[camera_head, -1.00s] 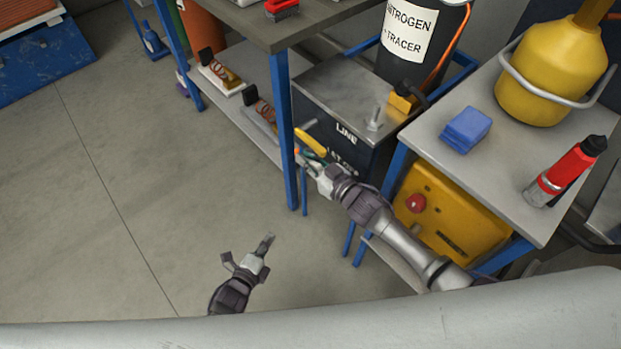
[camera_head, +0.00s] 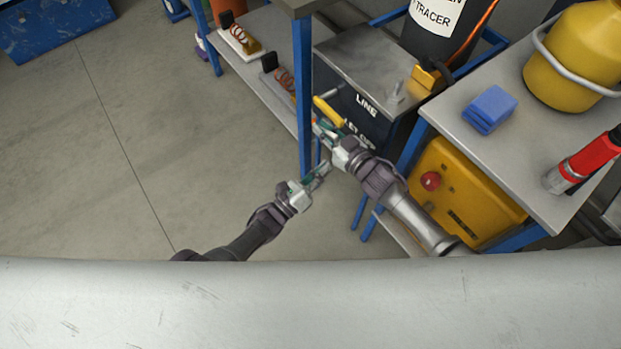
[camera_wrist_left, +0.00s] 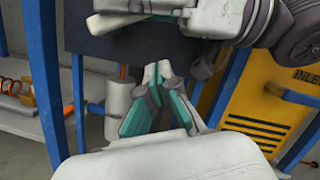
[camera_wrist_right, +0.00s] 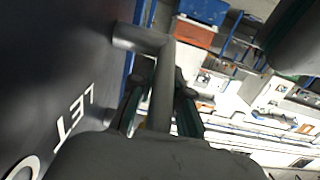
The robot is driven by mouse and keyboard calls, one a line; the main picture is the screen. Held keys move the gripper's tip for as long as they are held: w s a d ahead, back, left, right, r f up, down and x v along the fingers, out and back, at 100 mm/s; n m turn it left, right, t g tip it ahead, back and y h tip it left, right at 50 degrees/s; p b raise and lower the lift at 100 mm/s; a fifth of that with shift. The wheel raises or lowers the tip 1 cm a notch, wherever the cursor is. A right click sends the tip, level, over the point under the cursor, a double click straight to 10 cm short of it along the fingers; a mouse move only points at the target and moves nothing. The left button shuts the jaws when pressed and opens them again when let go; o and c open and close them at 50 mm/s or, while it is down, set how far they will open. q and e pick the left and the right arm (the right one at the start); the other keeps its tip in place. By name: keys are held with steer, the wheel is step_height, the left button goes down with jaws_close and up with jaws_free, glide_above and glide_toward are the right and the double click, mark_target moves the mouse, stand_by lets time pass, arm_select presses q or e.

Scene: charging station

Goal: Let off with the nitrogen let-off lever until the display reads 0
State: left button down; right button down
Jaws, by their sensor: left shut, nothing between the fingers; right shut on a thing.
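The dark box (camera_head: 345,95) under the tracer bottle has the words LINE and LET OFF on its front. My right gripper (camera_head: 322,130) is at that front and shut on a grey bent lever (camera_wrist_right: 160,85). The lever stands out from the dark panel beside the word LET in the right wrist view. A yellow handle (camera_head: 328,111) is just above my right gripper. My left gripper (camera_head: 325,168) is shut and empty, below and close to the right one. In the left wrist view its fingertips (camera_wrist_left: 160,72) meet near the box's lower edge. No display reading is visible.
A blue table leg (camera_head: 303,95) stands just left of both grippers. A yellow unit (camera_head: 465,190) with a red knob sits under the right table (camera_head: 540,150). That table holds a blue block (camera_head: 489,108) and a red cylinder (camera_head: 587,160). Open floor lies to the left.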

arm_select(q)
steer(key=w+r, duration=0.3)
steer(key=r, duration=0.1)
steer(key=shift+w+d, duration=0.15)
steer(key=shift+d, duration=0.2)
stand_by(0.6)
